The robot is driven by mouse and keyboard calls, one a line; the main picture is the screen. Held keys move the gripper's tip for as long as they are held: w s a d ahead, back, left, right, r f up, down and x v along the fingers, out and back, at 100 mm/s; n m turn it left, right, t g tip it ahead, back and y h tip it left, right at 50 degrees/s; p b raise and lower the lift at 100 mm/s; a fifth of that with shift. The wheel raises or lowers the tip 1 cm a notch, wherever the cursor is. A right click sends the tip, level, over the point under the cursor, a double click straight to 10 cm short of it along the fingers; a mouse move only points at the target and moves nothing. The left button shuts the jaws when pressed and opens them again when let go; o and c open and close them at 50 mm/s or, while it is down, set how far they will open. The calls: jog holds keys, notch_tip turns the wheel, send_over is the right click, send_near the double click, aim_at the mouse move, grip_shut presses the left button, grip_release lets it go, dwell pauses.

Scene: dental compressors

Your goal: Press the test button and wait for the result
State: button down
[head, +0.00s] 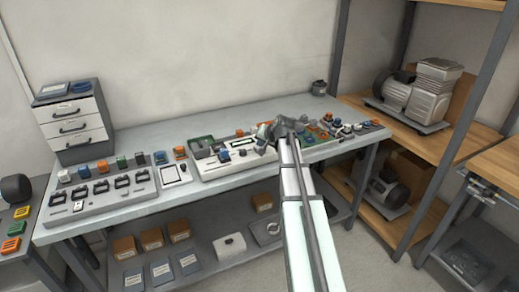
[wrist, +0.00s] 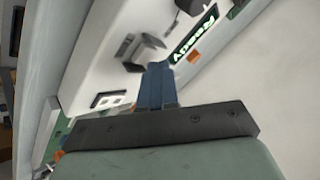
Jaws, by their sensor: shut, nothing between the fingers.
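The white test unit (head: 212,168) stands mid-bench, and its panel (wrist: 90,65) fills much of the wrist view. Its display (wrist: 195,35) reads "Ready" in lit green letters. A grey bracket-like fixture (wrist: 140,45) sits on the panel beside the display. A small orange part (wrist: 193,57) shows next to the display; I cannot tell if it is the test button. My gripper (wrist: 157,70) has its blue fingers shut and empty over the panel, near the fixture. In the head view my gripper (head: 263,146) is at the unit's right end; contact is unclear.
A tray with several small devices (head: 100,190) lies on the left of the bench, beside a clipboard (head: 174,172). Several small coloured parts (head: 335,128) crowd the right side. A drawer cabinet (head: 72,125) stands at the back left. Shelving with compressors (head: 418,95) is on the right.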

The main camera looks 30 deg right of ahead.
jog(key=shift+f, duration=0.45)
dwell(0.6)
jog(key=shift+r, duration=0.9)
jog(key=shift+r, duration=2.5)
